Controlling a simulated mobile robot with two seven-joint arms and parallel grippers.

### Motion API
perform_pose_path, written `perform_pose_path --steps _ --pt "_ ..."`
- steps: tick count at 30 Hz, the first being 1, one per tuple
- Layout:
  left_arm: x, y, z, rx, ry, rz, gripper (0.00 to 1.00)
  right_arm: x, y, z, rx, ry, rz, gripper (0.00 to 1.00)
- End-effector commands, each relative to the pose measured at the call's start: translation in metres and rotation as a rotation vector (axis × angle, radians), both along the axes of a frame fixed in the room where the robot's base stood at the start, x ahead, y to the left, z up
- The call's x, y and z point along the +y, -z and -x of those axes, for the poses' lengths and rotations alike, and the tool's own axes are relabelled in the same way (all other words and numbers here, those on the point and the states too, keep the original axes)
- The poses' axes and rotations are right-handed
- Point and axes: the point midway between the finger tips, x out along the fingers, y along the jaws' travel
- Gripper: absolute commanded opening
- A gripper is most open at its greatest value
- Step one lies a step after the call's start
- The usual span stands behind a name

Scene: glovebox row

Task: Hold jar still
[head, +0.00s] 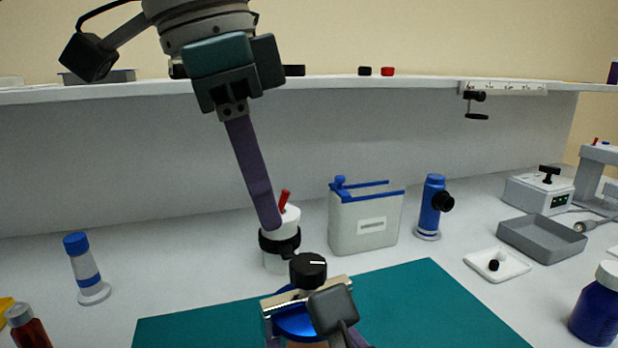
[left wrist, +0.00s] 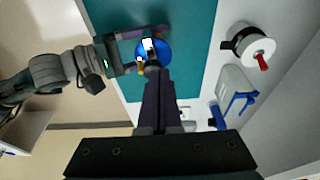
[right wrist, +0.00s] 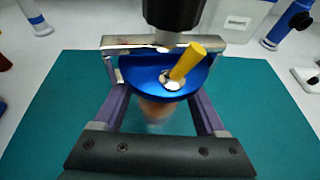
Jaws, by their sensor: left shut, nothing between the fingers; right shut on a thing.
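The jar has a blue top (head: 290,322) with a yellow peg (right wrist: 187,60) standing tilted in it, and a cloudy orange-tinted body (right wrist: 155,108) below. My right gripper (right wrist: 158,105) is shut on the jar, one purple finger on each side. The jar's blue top also shows in the left wrist view (left wrist: 163,50). A metal bar (right wrist: 145,42) with a black knob (head: 308,268) spans the far side of the top. My left gripper (head: 272,222) is shut and empty, its fingers pointing down above the bench. The jar's base is hidden.
The teal mat (head: 430,300) is largely clear. Behind it stand a white canister with a red lever (head: 282,222), a grey tank with blue rails (head: 365,220) and a blue cylinder (head: 432,205). A blue bottle (head: 597,312) is at right, a blue-capped tube (head: 85,268) at left.

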Motion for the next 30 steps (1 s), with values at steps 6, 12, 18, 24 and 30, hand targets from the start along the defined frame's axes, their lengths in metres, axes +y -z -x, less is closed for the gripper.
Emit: perform_pose_path --steps 6,12,18,24,30 --pt "0.0 -0.016 0.0 0.0 0.001 -0.001 0.0 -0.001 0.001 0.0 0.002 0.003 0.002 0.0" --pt "0.0 -0.016 0.0 0.002 0.0 -0.002 0.0 -0.002 0.001 0.0 0.001 0.003 0.003 0.0" --pt "-0.005 -0.024 0.011 -0.012 0.004 -0.004 0.0 -0.002 0.001 0.0 0.001 0.003 0.003 0.0" --pt "-0.009 -0.022 0.025 0.002 -0.001 -0.003 0.0 -0.002 0.001 0.0 0.002 0.004 0.002 0.0" --pt "-0.009 0.0 0.026 0.006 -0.001 -0.003 0.0 -0.002 0.001 0.0 0.002 0.004 0.002 0.0"
